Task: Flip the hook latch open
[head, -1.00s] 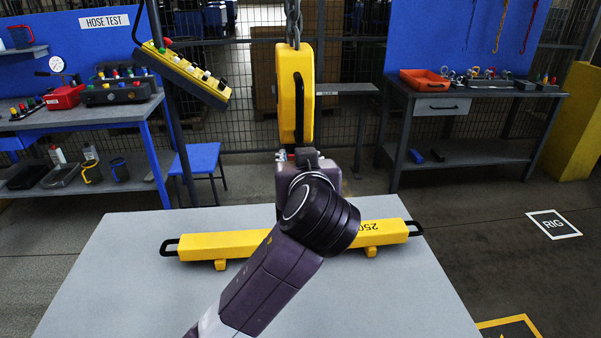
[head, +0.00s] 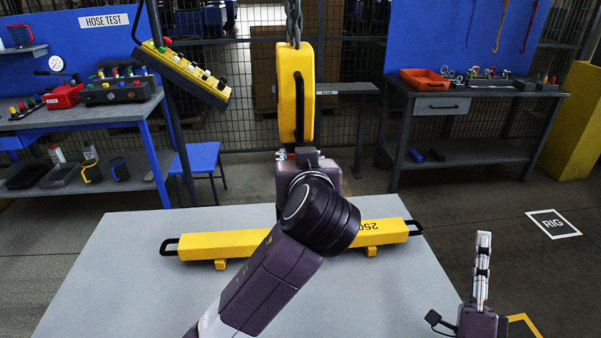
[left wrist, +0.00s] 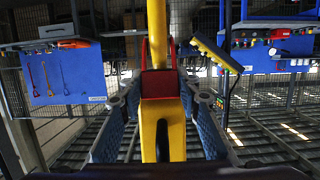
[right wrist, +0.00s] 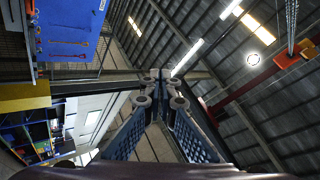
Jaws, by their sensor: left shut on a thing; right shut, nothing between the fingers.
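A yellow hook block (head: 306,92) hangs from a chain above the table. In the head view its lower end meets my left gripper, whose wrist hides the hook below. In the left wrist view the block (left wrist: 175,135) is upside down, with a red part (left wrist: 160,84) and a yellow hook shank (left wrist: 157,35) above it. Thin red edges that may be the latch flank the shank; its position is unclear. My left gripper (left wrist: 162,100) has its fingers on both sides of the block and is shut on it. My right gripper (head: 484,238) is shut, empty, pointing up, far right of the block.
A yellow beam (head: 213,246) with black end handles lies across the grey table (head: 110,285), behind my left arm. A yellow control box (head: 182,74) hangs left of the block. Benches stand at the back left (head: 75,125) and right (head: 475,93). Space between my right gripper and the block looks clear.

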